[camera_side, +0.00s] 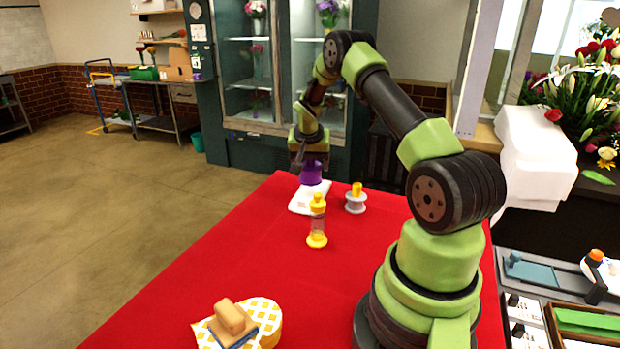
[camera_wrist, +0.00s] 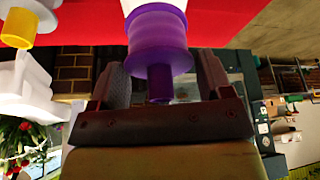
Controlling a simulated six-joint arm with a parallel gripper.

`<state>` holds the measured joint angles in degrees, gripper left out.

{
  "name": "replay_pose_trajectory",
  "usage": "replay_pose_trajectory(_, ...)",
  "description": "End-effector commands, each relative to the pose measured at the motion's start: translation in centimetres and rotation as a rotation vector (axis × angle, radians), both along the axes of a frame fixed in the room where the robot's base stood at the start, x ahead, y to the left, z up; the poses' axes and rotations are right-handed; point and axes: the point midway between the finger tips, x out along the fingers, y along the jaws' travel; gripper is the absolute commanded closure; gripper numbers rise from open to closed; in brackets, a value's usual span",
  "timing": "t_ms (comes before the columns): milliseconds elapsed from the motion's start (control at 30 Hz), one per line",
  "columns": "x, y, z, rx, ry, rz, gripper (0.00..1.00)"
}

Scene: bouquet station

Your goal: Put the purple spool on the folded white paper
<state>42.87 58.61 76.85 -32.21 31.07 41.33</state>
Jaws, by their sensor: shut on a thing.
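The purple spool (camera_side: 311,173) is held in my gripper (camera_side: 310,158), close above the folded white paper (camera_side: 308,198) near the far end of the red table. I cannot tell whether the spool touches the paper. In the wrist view the spool (camera_wrist: 158,42) sits between the two fingers of my gripper (camera_wrist: 160,82), its narrow stem in the grip. A white edge of the paper (camera_wrist: 150,4) shows just beyond the spool.
A white spool with a yellow top (camera_side: 356,199) stands right of the paper. A wooden-handled block (camera_side: 230,317) rests on a yellow patterned pad (camera_side: 268,318) at the front. The red table (camera_side: 215,265) is clear on the left.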

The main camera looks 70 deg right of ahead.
Motion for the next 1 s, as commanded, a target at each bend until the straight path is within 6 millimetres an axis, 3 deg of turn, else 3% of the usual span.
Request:
replay_pose_trajectory(300,0.0,0.0,-4.0,0.000,-0.001,0.001,0.52)
replay_pose_trajectory(700,0.1,0.0,-4.5,-0.001,-0.002,0.002,0.52)
replay_pose_trajectory(733,0.1,0.0,-4.5,-0.001,-0.002,0.002,0.23)
replay_pose_trajectory(800,0.1,0.0,-4.4,-0.001,-0.002,0.002,0.07)
replay_pose_trajectory(833,0.1,0.0,-4.4,-0.001,-0.002,0.002,0.02)
replay_pose_trajectory(1000,0.1,0.0,-4.4,-0.001,-0.002,0.002,0.02)
